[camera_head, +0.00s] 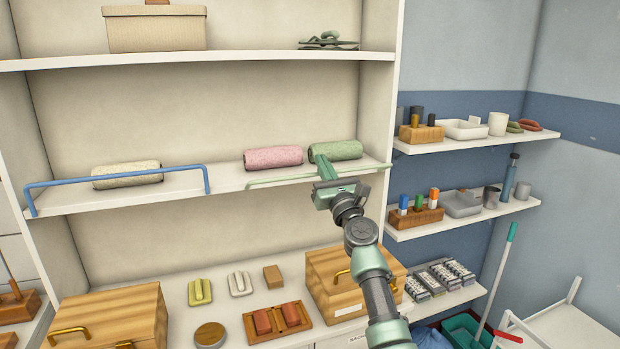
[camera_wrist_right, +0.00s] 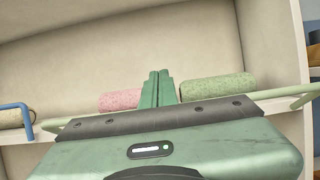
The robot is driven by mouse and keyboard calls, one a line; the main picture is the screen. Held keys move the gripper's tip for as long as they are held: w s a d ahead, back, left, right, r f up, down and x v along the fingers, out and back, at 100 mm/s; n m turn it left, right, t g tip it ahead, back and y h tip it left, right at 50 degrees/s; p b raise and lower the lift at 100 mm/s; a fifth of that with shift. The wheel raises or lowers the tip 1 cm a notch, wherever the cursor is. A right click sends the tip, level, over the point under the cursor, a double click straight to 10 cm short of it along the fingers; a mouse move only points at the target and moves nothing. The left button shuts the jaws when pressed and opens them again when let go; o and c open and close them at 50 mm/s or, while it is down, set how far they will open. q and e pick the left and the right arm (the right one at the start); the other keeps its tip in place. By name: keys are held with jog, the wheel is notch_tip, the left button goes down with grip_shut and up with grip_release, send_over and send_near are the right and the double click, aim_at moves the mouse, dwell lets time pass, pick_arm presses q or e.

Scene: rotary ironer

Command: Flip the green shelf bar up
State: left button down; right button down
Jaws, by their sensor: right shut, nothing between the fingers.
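The pale green shelf bar (camera_head: 283,181) lies low along the front edge of the middle shelf's right half, not standing up. In the right wrist view, its right end (camera_wrist_right: 287,92) and left end show, while my gripper body hides its middle. My right gripper (camera_head: 319,159) is shut and empty, with its fingers over the bar's middle, pointing in toward the shelf. I cannot tell whether it touches the bar. The closed fingertips (camera_wrist_right: 157,74) also show in the right wrist view. My left gripper is not in view.
A pink roll (camera_head: 273,157) and a green roll (camera_head: 336,150) lie behind the bar. A raised blue bar (camera_head: 115,178) fronts a cream roll (camera_head: 127,174) at left. An upright panel (camera_head: 385,90) bounds the shelf at right. Wooden boxes (camera_head: 345,292) stand below.

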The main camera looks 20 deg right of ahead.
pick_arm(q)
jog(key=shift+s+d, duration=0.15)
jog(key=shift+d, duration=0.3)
pick_arm(e)
jog(key=shift+d, duration=0.45)
dwell(0.4)
